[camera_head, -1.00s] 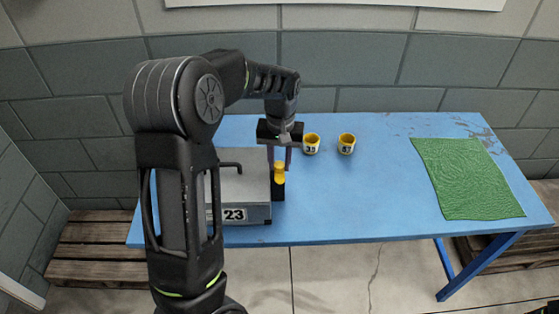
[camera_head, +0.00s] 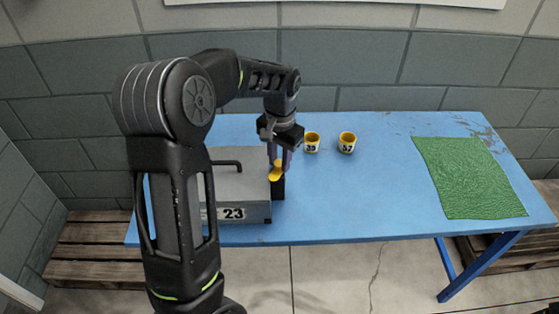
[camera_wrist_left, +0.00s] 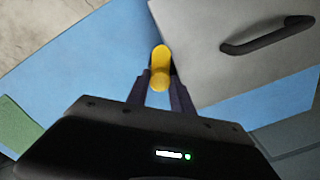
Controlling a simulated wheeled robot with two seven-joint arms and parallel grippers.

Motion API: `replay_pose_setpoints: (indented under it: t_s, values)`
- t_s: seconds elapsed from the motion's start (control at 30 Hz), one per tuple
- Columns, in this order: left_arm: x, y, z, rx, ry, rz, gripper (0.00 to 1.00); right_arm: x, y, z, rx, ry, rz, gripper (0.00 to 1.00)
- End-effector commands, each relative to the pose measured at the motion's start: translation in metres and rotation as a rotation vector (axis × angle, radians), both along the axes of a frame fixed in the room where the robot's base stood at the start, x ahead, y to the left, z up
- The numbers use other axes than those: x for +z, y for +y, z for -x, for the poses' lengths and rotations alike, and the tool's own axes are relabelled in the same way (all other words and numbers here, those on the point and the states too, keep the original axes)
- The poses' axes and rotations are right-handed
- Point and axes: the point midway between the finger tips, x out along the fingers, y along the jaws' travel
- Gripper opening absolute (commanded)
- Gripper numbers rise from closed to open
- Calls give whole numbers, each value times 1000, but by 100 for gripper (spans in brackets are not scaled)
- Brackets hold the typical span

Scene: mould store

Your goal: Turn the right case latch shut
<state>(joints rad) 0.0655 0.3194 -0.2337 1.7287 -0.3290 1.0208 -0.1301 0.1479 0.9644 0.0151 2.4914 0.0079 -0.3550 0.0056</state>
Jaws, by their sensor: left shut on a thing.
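The grey case (camera_head: 243,190) with the number 23 on its front stands on the blue table, partly hidden behind my left arm. Its yellow right latch (camera_head: 276,172) is on the case's right side, over a black mount, and looks slanted. My left gripper (camera_head: 279,158) comes down from above and is shut on the latch. In the left wrist view the yellow latch (camera_wrist_left: 160,66) sits between the two fingertips (camera_wrist_left: 160,82). The left side of the case is hidden by my arm. My right gripper is not in view.
Two yellow numbered cups (camera_head: 312,142) (camera_head: 347,143) stand behind and to the right of the case. A green mat (camera_head: 470,178) lies at the table's right. The blue table (camera_head: 370,200) is clear between. The case's dark handle (camera_wrist_left: 268,36) sticks up from its lid.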

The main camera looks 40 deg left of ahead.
Motion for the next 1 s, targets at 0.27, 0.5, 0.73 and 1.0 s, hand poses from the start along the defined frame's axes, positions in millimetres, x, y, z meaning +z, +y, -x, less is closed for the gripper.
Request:
replay_pose_setpoints:
  t_s: [0.27, 0.5, 0.73, 1.0]
  values:
    - [0, 1, 0, -262, -3, -2, 0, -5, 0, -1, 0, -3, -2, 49]
    - [0, 1, -1, -489, -4, -1, 0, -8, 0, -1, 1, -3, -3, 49]
    - [1, 0, 0, -708, -3, -2, 0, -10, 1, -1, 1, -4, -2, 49]
    - [1, 1, 0, -929, -2, -2, 0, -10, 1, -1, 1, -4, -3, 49]
